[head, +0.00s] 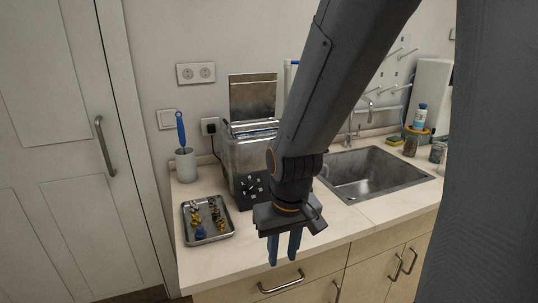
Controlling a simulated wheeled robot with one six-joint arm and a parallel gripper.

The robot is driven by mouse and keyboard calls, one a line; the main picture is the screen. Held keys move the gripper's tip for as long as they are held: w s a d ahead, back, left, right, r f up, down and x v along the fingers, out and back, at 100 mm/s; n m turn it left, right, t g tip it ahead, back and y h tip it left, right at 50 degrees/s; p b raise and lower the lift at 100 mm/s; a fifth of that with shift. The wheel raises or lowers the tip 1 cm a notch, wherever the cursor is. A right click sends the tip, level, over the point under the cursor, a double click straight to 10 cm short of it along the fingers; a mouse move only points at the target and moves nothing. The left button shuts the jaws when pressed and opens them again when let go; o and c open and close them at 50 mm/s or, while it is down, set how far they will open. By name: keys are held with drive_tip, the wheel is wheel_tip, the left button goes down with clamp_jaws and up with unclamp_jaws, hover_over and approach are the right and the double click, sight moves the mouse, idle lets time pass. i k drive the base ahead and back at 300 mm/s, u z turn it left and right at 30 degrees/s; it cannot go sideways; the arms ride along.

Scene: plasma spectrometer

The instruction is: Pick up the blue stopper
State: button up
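A small blue object (201,233), which looks like the blue stopper, lies at the front of a metal tray (226,237) on the left of the counter. Its exact shape is too small to tell. My gripper (284,248) points down over the counter's front edge, to the right of the tray and apart from it. Its two blue fingers stand apart with a gap between them, and nothing shows in the gap.
Several yellow and dark small pieces (195,216) share the tray. Behind it stand a grey cup (186,166) with a blue-handled brush (181,128) and a metal box-shaped appliance (248,152) with its lid up. A sink (375,175) is at right.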

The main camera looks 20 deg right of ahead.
sight(200, 233)
drive_tip(key=z, duration=2.45)
drive_tip(key=k, duration=0.8)
drive_tip(key=u, duration=1.4)
drive_tip(key=i, duration=0.5)
drive_tip(key=u, duration=0.05)
